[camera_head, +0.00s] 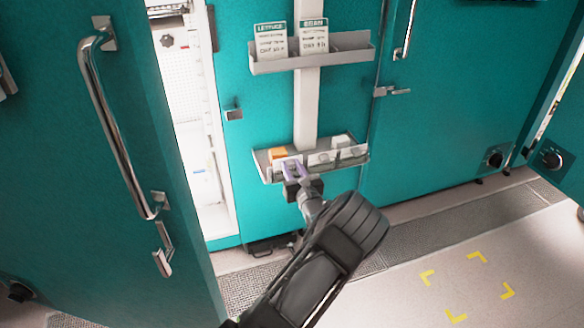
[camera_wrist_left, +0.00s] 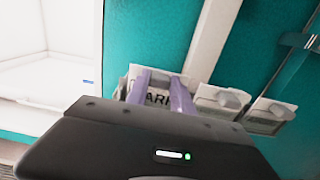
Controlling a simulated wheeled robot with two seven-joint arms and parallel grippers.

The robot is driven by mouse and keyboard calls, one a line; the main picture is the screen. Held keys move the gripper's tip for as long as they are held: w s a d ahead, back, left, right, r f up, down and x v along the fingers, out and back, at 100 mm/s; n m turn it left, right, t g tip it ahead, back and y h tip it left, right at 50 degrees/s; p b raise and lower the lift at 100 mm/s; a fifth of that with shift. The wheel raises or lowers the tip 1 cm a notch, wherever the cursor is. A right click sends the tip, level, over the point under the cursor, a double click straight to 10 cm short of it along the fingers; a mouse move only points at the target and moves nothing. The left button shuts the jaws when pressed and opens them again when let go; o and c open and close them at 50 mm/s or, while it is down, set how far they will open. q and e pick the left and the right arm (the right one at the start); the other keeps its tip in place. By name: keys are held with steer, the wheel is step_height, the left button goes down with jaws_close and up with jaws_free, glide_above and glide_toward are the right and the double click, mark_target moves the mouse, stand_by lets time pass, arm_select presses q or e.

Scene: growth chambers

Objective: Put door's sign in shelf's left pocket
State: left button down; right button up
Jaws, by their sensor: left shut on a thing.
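My left gripper (camera_head: 292,170) reaches up to the left end of the lower grey shelf (camera_head: 262,163) on the teal panel. Its purple fingers are shut on a white sign (camera_wrist_left: 158,98) with dark letters, partly legible as "ARR", in the wrist view. The fingers cover part of the sign, and its lower part is hidden behind the gripper body. The sign is at the shelf's left front; I cannot tell whether it sits inside a pocket. An orange item (camera_head: 278,153) shows just behind the fingers. My right gripper is not in view.
More white labels (camera_head: 322,158) with grey clips line the lower shelf to the right. An upper grey tray (camera_head: 345,58) holds a lettuce card (camera_head: 270,42) and another card (camera_head: 314,38). A teal door (camera_head: 75,160) with a long handle stands open at left.

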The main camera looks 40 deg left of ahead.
arm_select(q)
steer(key=c, duration=1)
jaws_free()
steer(key=shift+p+v, duration=0.7)
steer(key=shift+v, duration=0.55)
steer(key=p+v, duration=0.2)
steer(key=v, duration=0.3)
